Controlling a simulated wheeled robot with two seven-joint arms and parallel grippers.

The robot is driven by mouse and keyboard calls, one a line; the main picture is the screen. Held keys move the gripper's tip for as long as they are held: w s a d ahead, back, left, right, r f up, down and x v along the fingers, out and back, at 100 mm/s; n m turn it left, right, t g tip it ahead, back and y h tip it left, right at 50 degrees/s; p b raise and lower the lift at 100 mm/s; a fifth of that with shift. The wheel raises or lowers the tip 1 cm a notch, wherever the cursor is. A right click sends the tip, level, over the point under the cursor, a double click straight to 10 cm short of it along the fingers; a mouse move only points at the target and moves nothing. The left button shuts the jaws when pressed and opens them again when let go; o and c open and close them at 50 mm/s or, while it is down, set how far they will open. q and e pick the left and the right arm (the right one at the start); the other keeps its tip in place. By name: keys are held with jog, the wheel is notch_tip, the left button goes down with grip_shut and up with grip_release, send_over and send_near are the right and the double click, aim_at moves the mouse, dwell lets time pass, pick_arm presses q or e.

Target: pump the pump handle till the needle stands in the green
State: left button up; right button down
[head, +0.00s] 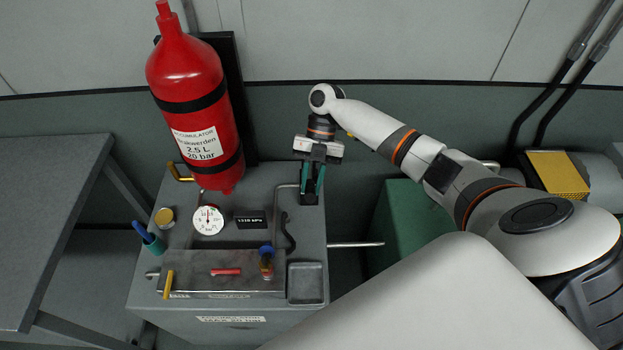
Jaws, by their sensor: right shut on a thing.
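The grey console (145,290) carries a round white gauge (208,220). Its needle looks roughly upright, but the dial is too small to tell whether it stands in a green band. A small dark display (250,221) beside it seems to read about 1310 kPa. My right gripper (312,190) points down at the console's back right corner. It is shut on a dark upright piece between its teal fingers, which seems to be the pump handle; the fingers hide much of it. A bent grey pipe (277,215) stands just left of it. My left gripper is out of view.
A red accumulator cylinder (190,90) stands behind the console. A raised block (205,270) in front bears a red lever, a yellow lever and a blue-topped knob. A metal rod (355,244) juts from the right side. A grey table (50,200) is at left.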

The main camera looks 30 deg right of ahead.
jog(key=c, duration=1.2)
grip_release()
jog(key=shift+c, duration=0.2)
jog(key=shift+d, duration=0.1)
jog(key=shift+w+d+r+b, duration=0.15)
jog(key=shift+w+r+b, duration=0.1)
jog(key=shift+r+b, duration=0.05)
jog(key=b+v, duration=0.2)
jog(key=v, duration=0.9)
jog(key=shift+r+b, duration=0.15)
jog(key=shift+b, duration=0.15)
